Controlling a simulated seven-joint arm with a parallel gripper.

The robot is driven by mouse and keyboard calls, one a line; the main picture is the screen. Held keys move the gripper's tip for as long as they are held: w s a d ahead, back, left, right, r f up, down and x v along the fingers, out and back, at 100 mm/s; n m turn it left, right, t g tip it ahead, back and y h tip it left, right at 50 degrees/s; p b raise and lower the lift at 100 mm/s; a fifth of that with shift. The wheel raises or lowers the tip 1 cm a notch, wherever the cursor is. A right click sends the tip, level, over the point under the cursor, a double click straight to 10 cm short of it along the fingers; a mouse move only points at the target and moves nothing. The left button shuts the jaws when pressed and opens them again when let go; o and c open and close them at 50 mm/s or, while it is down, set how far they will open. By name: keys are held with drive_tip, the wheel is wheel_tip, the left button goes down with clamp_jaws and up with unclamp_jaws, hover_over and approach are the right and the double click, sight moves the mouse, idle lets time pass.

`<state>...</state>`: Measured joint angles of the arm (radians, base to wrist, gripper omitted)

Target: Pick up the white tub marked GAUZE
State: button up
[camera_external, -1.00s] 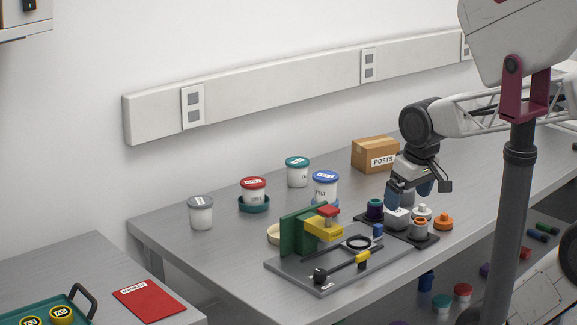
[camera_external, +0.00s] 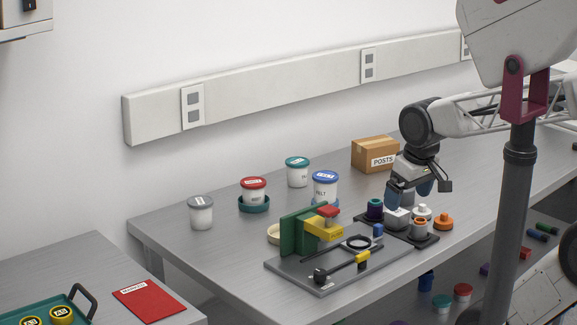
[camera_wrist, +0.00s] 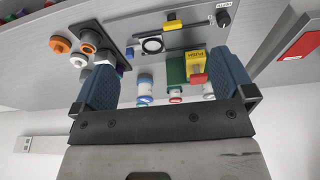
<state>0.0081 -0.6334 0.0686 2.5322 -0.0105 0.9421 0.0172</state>
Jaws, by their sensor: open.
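Several white tubs with coloured lids stand on the grey bench: a grey-lidded tub (camera_external: 201,214) at the left, a red-lidded tub (camera_external: 253,193) in a teal dish, a teal-lidded tub (camera_external: 297,173) at the back and a blue-lidded tub (camera_external: 325,188). The blue-lidded label seems to end in "ELT"; I cannot read GAUZE on any tub. My gripper (camera_external: 410,194) is open and apart from the tubs, to their right, above a dark tray of small posts. The wrist view shows its blue fingers spread (camera_wrist: 165,75), with some tubs small beyond them.
A green and yellow fixture on a grey plate (camera_external: 297,282) stands in front of the tubs. A POSTS box (camera_external: 375,154) is at the back. The dark tray (camera_external: 427,240) holds several posts. Bench is clear around the grey-lidded tub. A red folder (camera_external: 149,298) lies on the left table.

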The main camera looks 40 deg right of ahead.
idle(0.4)
drive_tip(key=w+a+m+y, duration=0.2)
drive_tip(key=w+a+m, duration=0.1)
drive_tip(key=w, duration=0.4)
drive_tip(key=w+a+m+y, duration=0.2)
drive_tip(key=w+a+m, duration=0.1)
drive_tip(key=w, duration=0.3)
drive_tip(key=m+t+y, duration=0.4)
drive_tip(key=m+y, duration=0.2)
drive_tip(key=m, duration=1.3)
approach(198, 200)
drive_tip(key=shift+x, duration=1)
drive_tip(key=shift+d+f, duration=0.1)
drive_tip(key=shift+d, duration=0.05)
drive_tip(key=shift+x, duration=1.3)
drive_tip(key=shift+w, duration=0.1)
